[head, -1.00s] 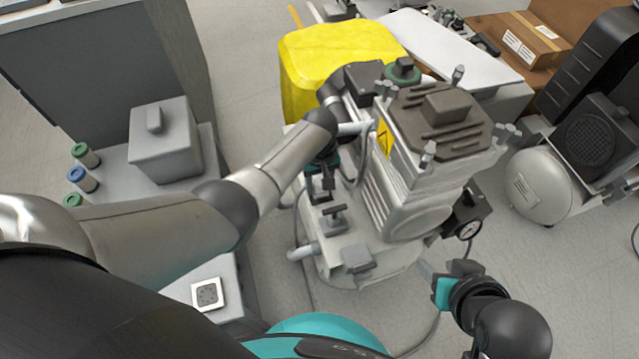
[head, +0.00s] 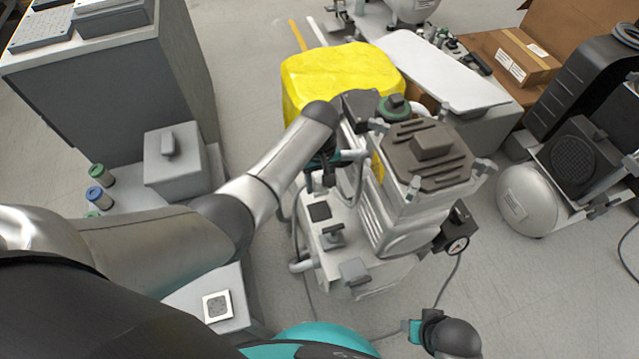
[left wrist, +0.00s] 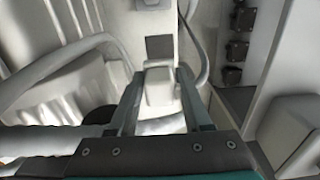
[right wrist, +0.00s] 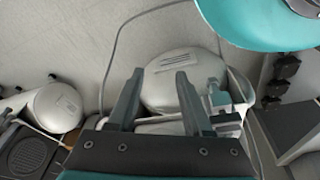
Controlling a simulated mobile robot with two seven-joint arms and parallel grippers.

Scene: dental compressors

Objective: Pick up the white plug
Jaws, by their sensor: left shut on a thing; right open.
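The white plug (left wrist: 159,88) is between the two fingers of my left gripper (left wrist: 157,92) in the left wrist view; the fingers are shut on it. In the head view, my left gripper (head: 322,178) hangs over the compressor base, mostly hidden by my arm, and I cannot make out the plug there. Below it, a dark square (head: 320,211) shows on the base of the compressor (head: 400,225). My right gripper (right wrist: 155,95) is open and empty, pointing toward a white tank (right wrist: 185,80) in the right wrist view.
A yellow cover (head: 335,75) stands behind the compressor. A gray box (head: 175,163) and small capped bottles (head: 100,196) are at left. Another compressor tank (head: 528,198) is at right. Hoses and a cable run around the base. Floor is clear at lower right.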

